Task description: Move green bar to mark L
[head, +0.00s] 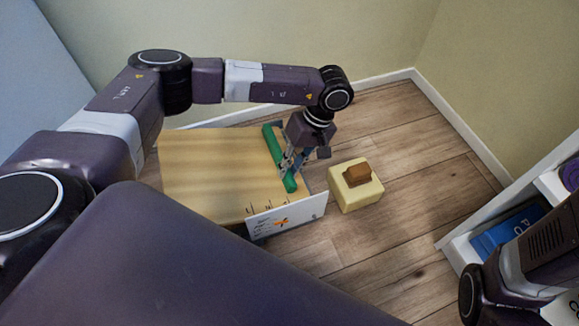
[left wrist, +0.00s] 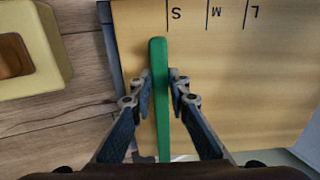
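The green bar (head: 279,155) lies near the right edge of the wooden board (head: 205,170). In the left wrist view the bar (left wrist: 160,110) runs lengthwise between my fingers, its far end just left of the S line. Mark L (left wrist: 252,12) is the farthest from the bar, beyond M (left wrist: 215,13). In the head view the mark lines (head: 267,205) are at the board's near edge, with letters too small to read well. My left gripper (left wrist: 160,79) is shut on the bar, one finger on each side. My right gripper is out of view.
A white card (head: 287,217) stands along the board's near edge. A white shelf (head: 520,210) with a blue box is at right. The board left of the bar is clear.

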